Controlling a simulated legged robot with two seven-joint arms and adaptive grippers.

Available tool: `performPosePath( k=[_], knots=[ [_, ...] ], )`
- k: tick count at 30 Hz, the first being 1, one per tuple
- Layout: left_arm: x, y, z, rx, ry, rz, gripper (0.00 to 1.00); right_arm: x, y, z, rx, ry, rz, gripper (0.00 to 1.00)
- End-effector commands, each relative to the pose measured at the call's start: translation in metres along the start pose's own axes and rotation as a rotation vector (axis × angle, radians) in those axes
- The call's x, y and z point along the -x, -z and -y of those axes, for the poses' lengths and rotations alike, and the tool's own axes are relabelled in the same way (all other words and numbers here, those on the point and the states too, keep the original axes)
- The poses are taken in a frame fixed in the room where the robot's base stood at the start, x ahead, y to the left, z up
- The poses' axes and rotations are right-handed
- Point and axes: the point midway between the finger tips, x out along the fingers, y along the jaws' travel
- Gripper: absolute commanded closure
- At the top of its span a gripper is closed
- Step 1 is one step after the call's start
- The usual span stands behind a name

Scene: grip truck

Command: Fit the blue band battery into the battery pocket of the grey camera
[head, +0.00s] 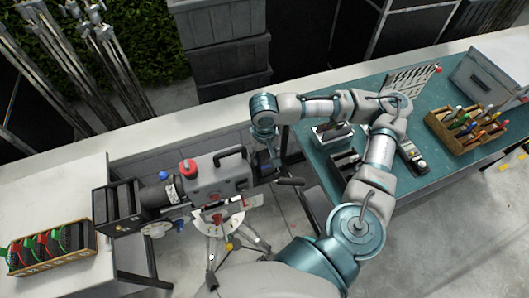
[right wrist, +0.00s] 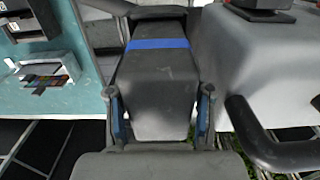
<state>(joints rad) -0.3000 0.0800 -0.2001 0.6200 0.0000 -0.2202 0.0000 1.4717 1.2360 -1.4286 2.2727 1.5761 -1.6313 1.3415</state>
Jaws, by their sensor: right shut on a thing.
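The grey camera (head: 215,181) is on a tripod left of my right arm. It has a black top handle and a red knob. In the right wrist view its grey body (right wrist: 262,70) fills the right side. My right gripper (head: 264,164) is beside the camera's right end. In the right wrist view its fingers (right wrist: 160,112) are shut on a dark battery with a blue band (right wrist: 158,44). The battery's far end is close to a dark part at the top; I cannot tell whether they touch. The pocket is not clearly visible. My left gripper is out of view.
The teal table (head: 437,165) at right holds a wooden tool crate (head: 455,135), a grey case (head: 488,78) and other boxes. A pale counter at left bears a wooden box (head: 50,262) of red, green and dark items. Tripod legs (head: 213,245) stand below the camera.

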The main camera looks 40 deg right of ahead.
Motion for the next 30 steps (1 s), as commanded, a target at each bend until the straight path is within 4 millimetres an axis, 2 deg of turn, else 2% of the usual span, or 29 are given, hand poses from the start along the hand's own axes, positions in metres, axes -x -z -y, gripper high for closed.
performPosePath(
  k=[22,23,26,30],
  knots=[
    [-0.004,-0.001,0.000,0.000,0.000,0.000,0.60,-0.021,0.000,0.001,0.001,0.001,0.000,1.00],
    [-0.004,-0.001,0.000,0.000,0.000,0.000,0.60,-0.021,0.000,0.001,0.001,0.001,-0.001,0.46],
    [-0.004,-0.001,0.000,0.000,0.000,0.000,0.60,-0.021,0.000,0.001,0.001,0.001,-0.001,0.21],
    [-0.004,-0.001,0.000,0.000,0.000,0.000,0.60,-0.021,0.000,0.001,0.001,0.001,-0.001,0.19]
  ],
)
